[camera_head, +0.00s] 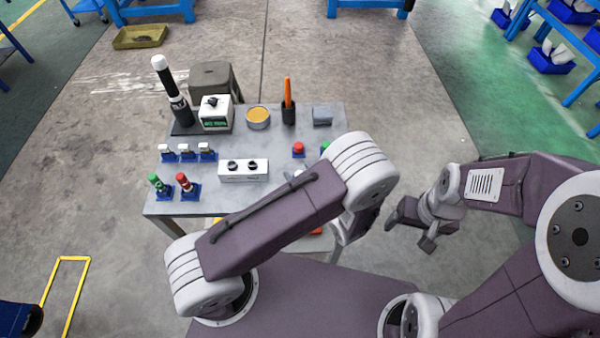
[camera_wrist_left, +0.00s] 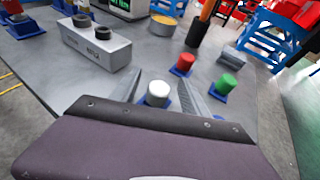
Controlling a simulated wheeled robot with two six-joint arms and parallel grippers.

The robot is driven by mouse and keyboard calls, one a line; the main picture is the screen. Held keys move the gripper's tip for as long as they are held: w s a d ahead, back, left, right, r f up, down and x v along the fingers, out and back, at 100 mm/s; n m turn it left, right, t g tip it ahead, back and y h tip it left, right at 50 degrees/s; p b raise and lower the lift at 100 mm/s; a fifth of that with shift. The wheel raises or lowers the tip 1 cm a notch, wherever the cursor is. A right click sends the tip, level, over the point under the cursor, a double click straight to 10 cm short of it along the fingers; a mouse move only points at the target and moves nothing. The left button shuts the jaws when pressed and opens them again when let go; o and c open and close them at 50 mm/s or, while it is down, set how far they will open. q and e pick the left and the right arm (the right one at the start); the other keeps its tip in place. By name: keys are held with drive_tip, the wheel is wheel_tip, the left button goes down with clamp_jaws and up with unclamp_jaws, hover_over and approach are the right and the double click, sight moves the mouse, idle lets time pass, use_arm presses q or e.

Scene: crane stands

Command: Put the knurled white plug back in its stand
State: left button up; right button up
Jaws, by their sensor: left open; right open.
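A white plug (camera_wrist_left: 158,93) stands upright between the two fingers of my open left gripper (camera_wrist_left: 162,82) in the left wrist view. Blue shows at its base, but its lower part is partly hidden and I cannot tell how it sits. In the head view only a bit of the white plug (camera_head: 299,173) shows above my left arm, which hides the left gripper. A red plug (camera_wrist_left: 184,64) and a green plug (camera_wrist_left: 226,84) stand on blue bases beyond and right of it. My right gripper (camera_head: 411,235) is open and empty, off the table's right side.
The grey table (camera_head: 265,142) holds a grey-white two-knob box (camera_head: 243,170), several small blue stands at left, a yellow-topped tin (camera_head: 258,118), an orange-handled tool (camera_head: 288,102) and a black-and-white cylinder (camera_head: 172,90). Bare tabletop lies around the white plug.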

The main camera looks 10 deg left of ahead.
sight(298, 171)
use_arm(q)
drive_tip(key=p+v, duration=0.1)
drive_tip(key=v, duration=0.3)
drive_tip(key=shift+p, duration=0.3)
drive_tip(key=shift+s+d+r, duration=0.15)
drive_tip(key=shift+s+d, duration=0.15)
drive_tip(key=shift+s, duration=0.1)
